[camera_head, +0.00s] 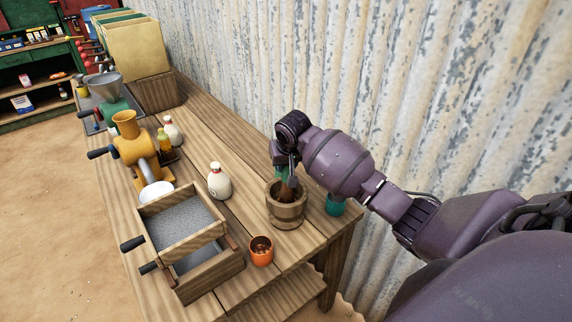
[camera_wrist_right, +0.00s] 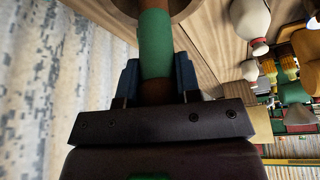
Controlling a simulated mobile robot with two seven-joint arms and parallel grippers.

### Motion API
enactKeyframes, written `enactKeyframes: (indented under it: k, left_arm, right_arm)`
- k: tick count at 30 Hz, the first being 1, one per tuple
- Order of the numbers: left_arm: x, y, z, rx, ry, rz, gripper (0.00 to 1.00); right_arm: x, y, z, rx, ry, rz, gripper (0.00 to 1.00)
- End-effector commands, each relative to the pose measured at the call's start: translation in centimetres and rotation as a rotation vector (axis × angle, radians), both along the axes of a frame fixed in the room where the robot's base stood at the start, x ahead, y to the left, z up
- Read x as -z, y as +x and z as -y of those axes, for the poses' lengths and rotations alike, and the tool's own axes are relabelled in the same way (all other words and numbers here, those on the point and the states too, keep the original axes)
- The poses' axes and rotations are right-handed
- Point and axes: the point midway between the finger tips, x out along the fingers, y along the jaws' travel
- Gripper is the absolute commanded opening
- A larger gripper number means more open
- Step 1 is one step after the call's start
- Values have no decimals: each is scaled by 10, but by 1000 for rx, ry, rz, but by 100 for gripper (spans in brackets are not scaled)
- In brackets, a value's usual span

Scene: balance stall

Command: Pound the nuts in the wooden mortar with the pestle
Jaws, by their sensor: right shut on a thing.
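The wooden mortar (camera_head: 287,212) stands upright near the right end of the table. The pestle (camera_head: 286,192) has a brown shaft with a green band; its lower end is inside the mortar. My right gripper (camera_head: 284,170) is above the mortar and shut on the pestle. In the right wrist view the pestle's green band (camera_wrist_right: 155,45) runs up from between the fingers (camera_wrist_right: 155,82) toward the mortar's rim (camera_wrist_right: 185,8). The nuts inside the mortar cannot be made out. My left gripper is not in view.
An orange cup (camera_head: 261,251) stands in front of the mortar, and a teal cup (camera_head: 335,205) behind it to the right. A white bottle (camera_head: 219,181), a wooden sieve box (camera_head: 205,275) and a yellow grinder (camera_head: 137,150) stand left. A corrugated wall (camera_head: 400,80) borders the table's back.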

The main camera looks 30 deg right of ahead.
Motion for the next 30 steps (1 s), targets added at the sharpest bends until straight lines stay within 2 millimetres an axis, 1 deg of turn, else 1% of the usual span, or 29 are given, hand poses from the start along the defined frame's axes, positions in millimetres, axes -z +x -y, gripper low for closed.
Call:
enactKeyframes:
  k: [1,6,14,17,20,27,30]
  left_arm:
    - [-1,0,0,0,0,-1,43]
    - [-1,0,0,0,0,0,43]
    - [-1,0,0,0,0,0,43]
    - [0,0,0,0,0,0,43]
    - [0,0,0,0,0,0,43]
    - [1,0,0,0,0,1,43]
    - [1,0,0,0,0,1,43]
  right_arm:
    - [-7,1,0,0,0,4,0]
    - [-22,1,0,0,0,3,0]
    - [-23,0,0,0,-1,2,0]
    - [-21,0,0,0,0,1,0]
    - [-14,0,0,1,1,0,0]
    - [12,0,0,1,1,-1,0]
    - [11,1,0,0,0,2,0]
